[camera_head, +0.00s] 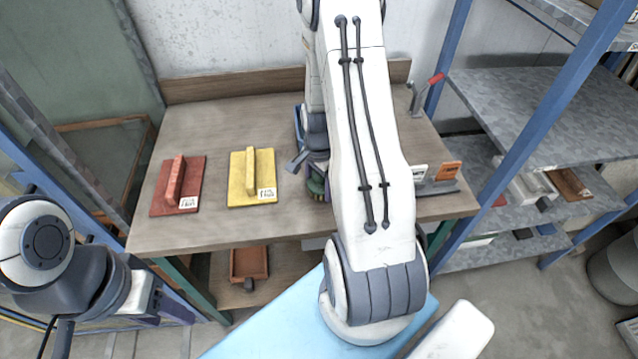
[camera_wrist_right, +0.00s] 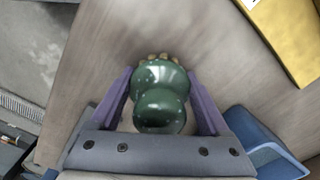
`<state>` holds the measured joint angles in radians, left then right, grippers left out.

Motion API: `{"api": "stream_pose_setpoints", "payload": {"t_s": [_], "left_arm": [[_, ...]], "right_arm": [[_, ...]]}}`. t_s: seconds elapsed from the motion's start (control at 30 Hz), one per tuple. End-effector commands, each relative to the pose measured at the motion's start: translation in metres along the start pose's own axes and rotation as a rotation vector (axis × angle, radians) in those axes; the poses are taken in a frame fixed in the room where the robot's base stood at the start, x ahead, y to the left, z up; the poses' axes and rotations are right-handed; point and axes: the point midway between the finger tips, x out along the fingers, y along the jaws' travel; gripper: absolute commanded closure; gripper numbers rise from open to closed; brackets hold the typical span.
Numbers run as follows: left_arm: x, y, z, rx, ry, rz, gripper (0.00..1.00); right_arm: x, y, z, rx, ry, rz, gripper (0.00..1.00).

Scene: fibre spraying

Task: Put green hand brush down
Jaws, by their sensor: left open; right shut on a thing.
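The green hand brush (camera_wrist_right: 160,95) is between the purple fingers of my right gripper (camera_wrist_right: 163,98) in the right wrist view. Its rounded, speckled green body faces the camera, and tan bristle tips show at its far end. In the head view a little of the green brush (camera_head: 317,187) shows below my right gripper (camera_head: 318,168), over the wooden workbench (camera_head: 215,125). My right arm hides much of it there, and I cannot tell whether it touches the bench. My left gripper (camera_head: 178,308) is open and empty, low at the left, away from the bench top.
A red float (camera_head: 190,202) and a yellow float (camera_head: 240,185) lie on the bench, left of the brush. A blue bin (camera_wrist_right: 262,145) stands close to my right gripper. Trowels (camera_head: 440,186) lie at the bench's right end. Grey shelves (camera_head: 540,100) stand to the right.

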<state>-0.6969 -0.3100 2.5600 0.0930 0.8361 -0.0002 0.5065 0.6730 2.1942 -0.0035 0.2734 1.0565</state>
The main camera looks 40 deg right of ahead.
Motion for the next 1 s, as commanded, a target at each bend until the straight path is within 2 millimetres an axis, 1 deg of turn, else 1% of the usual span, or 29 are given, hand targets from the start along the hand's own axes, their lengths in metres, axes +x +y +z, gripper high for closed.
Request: {"api": "stream_pose_setpoints", "payload": {"t_s": [0.23, 0.27, 0.3, 0.53, 0.63, 0.67, 0.77, 0.87, 1.0], "left_arm": [[0.004, 0.000, 0.000, 0.000, 0.000, 0.000, 0.50], [0.003, 0.000, 0.000, 0.000, 0.000, 0.000, 0.50], [0.003, 0.000, 0.000, 0.000, 0.000, 0.000, 0.50], [0.002, 0.000, 0.000, 0.000, 0.000, 0.000, 0.50], [-0.002, 0.000, 0.000, 0.000, 0.000, 0.000, 0.50], [0.000, 0.000, 0.000, 0.000, 0.000, 0.000, 0.50], [0.003, 0.000, 0.000, 0.000, 0.000, 0.000, 0.50], [0.006, 0.000, 0.000, 0.000, 0.000, 0.000, 0.50], [0.009, -0.001, 0.001, 0.000, 0.000, 0.000, 0.50]], "right_arm": [[0.005, 0.000, 0.000, 0.000, 0.000, 0.000, 0.90], [0.004, 0.000, 0.000, 0.000, 0.000, 0.000, 0.13], [0.003, 0.000, 0.000, 0.000, 0.000, 0.001, 0.00], [0.003, 0.001, 0.000, 0.000, -0.001, 0.002, 0.00], [-0.002, 0.000, 0.000, 0.000, 0.000, 0.001, 0.00], [-0.003, 0.000, 0.000, 0.000, 0.000, -0.001, 0.00], [-0.015, -0.001, -0.001, 0.000, 0.002, -0.004, 0.00], [-0.035, -0.002, -0.001, 0.000, 0.004, -0.006, 0.00], [-0.066, -0.002, -0.001, 0.000, 0.004, -0.007, 0.00]]}}
